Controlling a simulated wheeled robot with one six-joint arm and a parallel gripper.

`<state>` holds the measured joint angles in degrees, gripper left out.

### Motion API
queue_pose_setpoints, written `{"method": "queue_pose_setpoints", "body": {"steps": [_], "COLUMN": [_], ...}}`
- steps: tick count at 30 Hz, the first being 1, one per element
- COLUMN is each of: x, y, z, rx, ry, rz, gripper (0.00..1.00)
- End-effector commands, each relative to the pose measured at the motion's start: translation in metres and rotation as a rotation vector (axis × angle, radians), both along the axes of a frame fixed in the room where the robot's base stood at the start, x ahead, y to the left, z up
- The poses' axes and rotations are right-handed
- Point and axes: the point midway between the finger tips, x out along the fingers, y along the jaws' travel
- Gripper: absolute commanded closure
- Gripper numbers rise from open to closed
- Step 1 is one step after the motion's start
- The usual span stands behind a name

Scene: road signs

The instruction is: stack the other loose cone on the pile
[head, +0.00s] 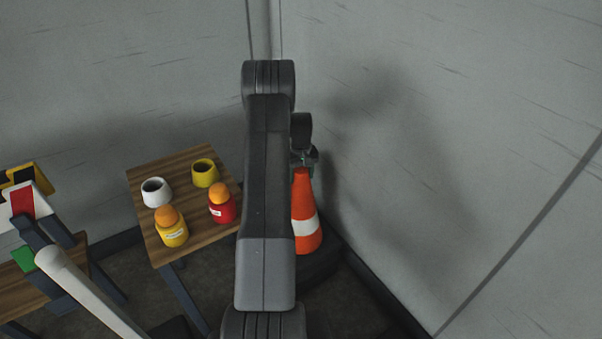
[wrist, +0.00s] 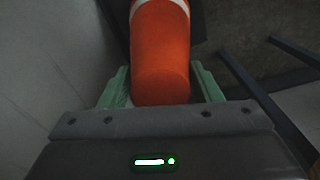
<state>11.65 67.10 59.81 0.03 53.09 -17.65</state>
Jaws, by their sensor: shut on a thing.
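An orange cone with a white band (head: 304,213) hangs upright below my gripper (head: 304,166) in the head view, partly hidden behind my arm. In the wrist view the cone's orange top (wrist: 160,60) sits between the two green fingers of my gripper (wrist: 161,88), which is shut on it. A black base-like shape (head: 318,268) shows under the cone near the corner; I cannot tell whether it belongs to this cone or to something beneath it. No separate pile can be made out, and my arm hides part of the floor.
A wooden table (head: 150,190) on the left bears a white cup (head: 156,192), a yellow cup (head: 205,173), a yellow jar (head: 172,233) and a red jar (head: 223,207) with orange lids. Another table with signs stands far left. Grey walls meet close behind the cone.

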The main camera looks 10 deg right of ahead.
Motion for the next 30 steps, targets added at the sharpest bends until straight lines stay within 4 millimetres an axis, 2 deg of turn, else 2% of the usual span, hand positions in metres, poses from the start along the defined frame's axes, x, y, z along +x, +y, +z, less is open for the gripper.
{"method": "queue_pose_setpoints", "body": {"steps": [18, 30], "x": [0.001, 0.001], "y": [0.000, 0.000], "z": [-0.045, -0.053], "rx": [-0.002, -0.002], "ry": [-0.003, -0.004], "rz": [0.000, 0.000], "gripper": [1.00, 1.00]}}
